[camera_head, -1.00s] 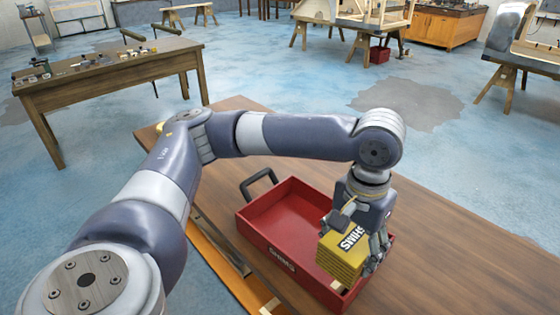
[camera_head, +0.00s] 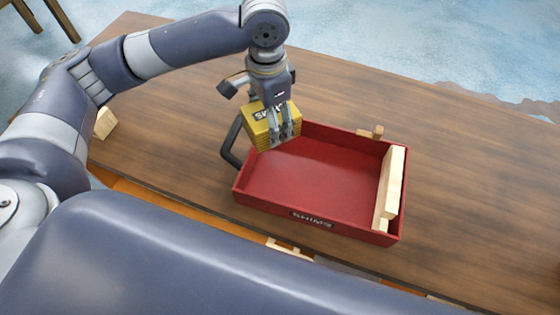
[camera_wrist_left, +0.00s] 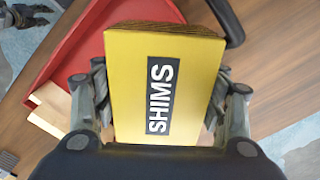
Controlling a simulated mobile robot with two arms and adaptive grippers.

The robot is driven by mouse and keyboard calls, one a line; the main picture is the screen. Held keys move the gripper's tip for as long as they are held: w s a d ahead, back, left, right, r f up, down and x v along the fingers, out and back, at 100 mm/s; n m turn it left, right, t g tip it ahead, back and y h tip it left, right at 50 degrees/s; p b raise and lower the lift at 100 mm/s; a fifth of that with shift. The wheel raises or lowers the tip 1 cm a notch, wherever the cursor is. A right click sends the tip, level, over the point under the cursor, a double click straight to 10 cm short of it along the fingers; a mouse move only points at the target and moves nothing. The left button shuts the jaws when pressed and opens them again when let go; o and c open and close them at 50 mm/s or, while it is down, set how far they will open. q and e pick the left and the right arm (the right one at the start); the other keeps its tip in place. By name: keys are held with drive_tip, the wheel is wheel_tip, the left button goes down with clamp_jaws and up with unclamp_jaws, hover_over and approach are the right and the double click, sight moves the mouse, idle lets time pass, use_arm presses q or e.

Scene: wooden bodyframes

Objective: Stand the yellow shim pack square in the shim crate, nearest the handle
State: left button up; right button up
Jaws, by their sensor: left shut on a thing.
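The yellow shim pack (camera_head: 259,126) is a block with a black SHIMS label. My left gripper (camera_head: 281,127) is shut on it and holds it over the handle end of the red shim crate (camera_head: 312,218). The crate's dark handle (camera_head: 230,144) is just left of the pack. In the left wrist view the pack (camera_wrist_left: 190,70) fills the space between the fingers, its label facing the camera. The crate (camera_wrist_left: 60,52) shows behind it at left, the handle (camera_wrist_left: 233,22) at upper right. The pack's underside and its gap to the crate floor are hidden. My right gripper is not in view.
A pale wooden piece (camera_head: 391,180) stands along the crate's far right end. A small wooden block (camera_head: 376,131) lies behind the crate, and another (camera_head: 105,122) is at the left. The crate's middle is empty. The wooden table (camera_head: 470,170) is clear at right.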

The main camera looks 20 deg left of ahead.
use_arm(q)
drive_tip(key=d+f+m, duration=0.1)
drive_tip(key=f+m, duration=0.2)
drive_tip(key=f, duration=0.1)
drive_tip(key=d+f+m+p, duration=0.1)
drive_tip(key=f+m, duration=0.2)
drive_tip(key=f, duration=0.1)
drive_tip(key=d+f+m, duration=0.1)
drive_tip(key=f+m, duration=0.2)
drive_tip(key=f, duration=0.1)
drive_tip(key=shift+w+d+f+p, duration=0.2)
drive_tip(key=shift+w+f+p, duration=0.1)
drive_tip(key=shift+p, duration=0.05)
wheel_tip(320, 180, down, 4)
drive_tip(key=shift+r, duration=0.15)
drive_tip(key=shift+f, duration=0.35)
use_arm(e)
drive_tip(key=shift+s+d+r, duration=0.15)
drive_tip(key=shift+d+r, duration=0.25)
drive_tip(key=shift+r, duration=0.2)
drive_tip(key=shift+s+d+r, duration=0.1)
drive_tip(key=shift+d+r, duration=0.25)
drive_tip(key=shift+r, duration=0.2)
use_arm(q)
drive_tip(key=shift+f, duration=0.1)
drive_tip(key=o, duration=1.4)
drive_tip(key=shift+c, duration=0.2)
